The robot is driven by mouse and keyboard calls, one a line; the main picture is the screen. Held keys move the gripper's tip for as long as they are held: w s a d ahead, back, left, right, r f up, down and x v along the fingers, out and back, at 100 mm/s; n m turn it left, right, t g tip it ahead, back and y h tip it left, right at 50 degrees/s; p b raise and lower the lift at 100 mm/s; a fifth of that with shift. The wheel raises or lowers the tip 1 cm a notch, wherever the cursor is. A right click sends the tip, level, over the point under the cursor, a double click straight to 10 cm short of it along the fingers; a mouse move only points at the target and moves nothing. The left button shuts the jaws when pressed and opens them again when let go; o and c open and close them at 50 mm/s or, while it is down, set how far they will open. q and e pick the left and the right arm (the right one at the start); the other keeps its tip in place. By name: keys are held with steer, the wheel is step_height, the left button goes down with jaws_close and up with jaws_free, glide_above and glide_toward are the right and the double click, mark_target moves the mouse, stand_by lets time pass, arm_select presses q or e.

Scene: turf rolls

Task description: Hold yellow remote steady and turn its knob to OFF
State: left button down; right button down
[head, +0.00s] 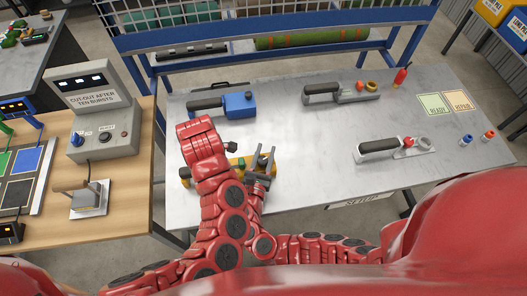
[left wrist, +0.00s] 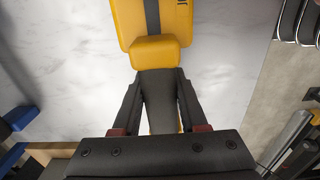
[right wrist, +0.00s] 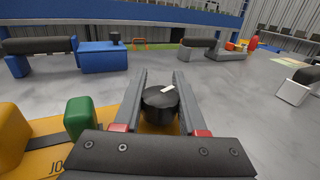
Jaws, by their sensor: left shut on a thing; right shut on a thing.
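The yellow remote lies at the front left of the grey table; my red arm covers much of it in the head view. Its yellow body (left wrist: 130,25) fills the top of the left wrist view. My left gripper (left wrist: 157,85) is shut on its dark handle. My right gripper (right wrist: 160,76) is shut on the black knob (right wrist: 160,104), one finger on each side; it also shows in the head view (head: 263,154). A white mark on the knob's top points up and slightly right in the right wrist view. A green button (right wrist: 80,118) stands left of the knob. No OFF label is legible.
A blue tool (head: 238,104) lies behind the remote. Two grey tools with black handles (head: 323,88) (head: 379,146) lie to the right. Green and orange cards (head: 434,104) are at the far right. A control box (head: 100,110) stands on the wooden table at left.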

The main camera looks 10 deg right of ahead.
steer(key=shift+s+m+g+h, duration=0.1)
steer(key=shift+m+g+h, duration=0.2)
steer(key=shift+m+h, duration=0.35)
steer(key=shift+d, duration=0.1)
steer(key=shift+c, duration=2.3)
jaws_free()
steer(key=v, duration=1.2)
